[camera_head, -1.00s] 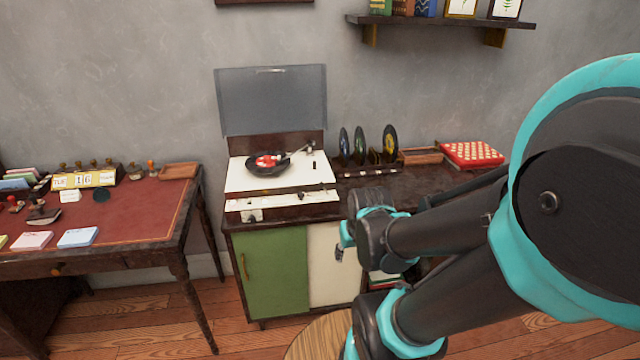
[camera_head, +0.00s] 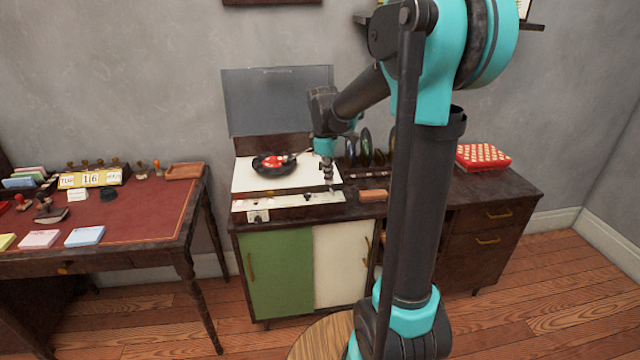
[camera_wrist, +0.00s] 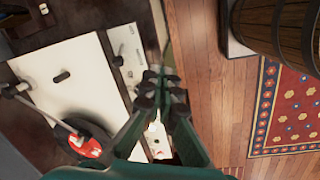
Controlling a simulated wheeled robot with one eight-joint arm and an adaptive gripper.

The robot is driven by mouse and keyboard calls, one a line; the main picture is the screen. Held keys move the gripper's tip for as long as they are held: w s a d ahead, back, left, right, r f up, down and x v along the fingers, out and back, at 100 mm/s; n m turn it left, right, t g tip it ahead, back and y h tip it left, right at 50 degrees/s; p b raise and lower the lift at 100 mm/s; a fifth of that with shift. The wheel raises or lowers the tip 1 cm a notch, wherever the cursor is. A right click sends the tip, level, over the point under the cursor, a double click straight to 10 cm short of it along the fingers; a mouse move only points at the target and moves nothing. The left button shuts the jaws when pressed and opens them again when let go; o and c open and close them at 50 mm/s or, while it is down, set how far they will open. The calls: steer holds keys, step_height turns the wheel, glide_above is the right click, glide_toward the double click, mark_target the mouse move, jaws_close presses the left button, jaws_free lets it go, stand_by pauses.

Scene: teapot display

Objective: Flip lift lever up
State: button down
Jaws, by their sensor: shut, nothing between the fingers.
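The record player has a white deck (camera_head: 250,180) with a black record, red at its centre (camera_head: 270,162). The deck also shows in the wrist view (camera_wrist: 70,85), with the pale tonearm (camera_wrist: 42,112) across it. A pale front control strip (camera_head: 285,203) carries a small dark control (camera_head: 307,196) and a pale knob (camera_head: 258,216). I cannot tell surely which control is the lift lever. My gripper (camera_head: 329,182) points down over the right front of the player. In the wrist view, the closed fingers (camera_wrist: 163,82) cover part of the strip; contact cannot be told.
The raised grey lid (camera_head: 275,100) stands behind the deck. Upright records (camera_head: 365,145) and a reddish-brown block (camera_head: 373,196) are to the right, with a red dotted box (camera_head: 482,157) farther right. A desk (camera_head: 130,215) stands left. A barrel (camera_wrist: 285,30) stands on the floor side.

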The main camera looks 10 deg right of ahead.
steer(key=w+a+r+n+g, duration=0.1)
steer(key=w+a+r+n, duration=0.1)
steer(key=w+n, duration=0.3)
steer(key=w, duration=0.3)
steer(key=shift+w+a+h, duration=0.2)
steer(key=shift+a+h, duration=0.1)
steer(key=shift+h, duration=0.1)
steer(key=shift+f, duration=0.15)
steer(key=f, duration=0.3)
steer(key=d+f, duration=0.1)
steer(key=f, duration=0.5)
steer(key=shift+d+f, duration=0.25)
steer(key=shift+f, duration=0.05)
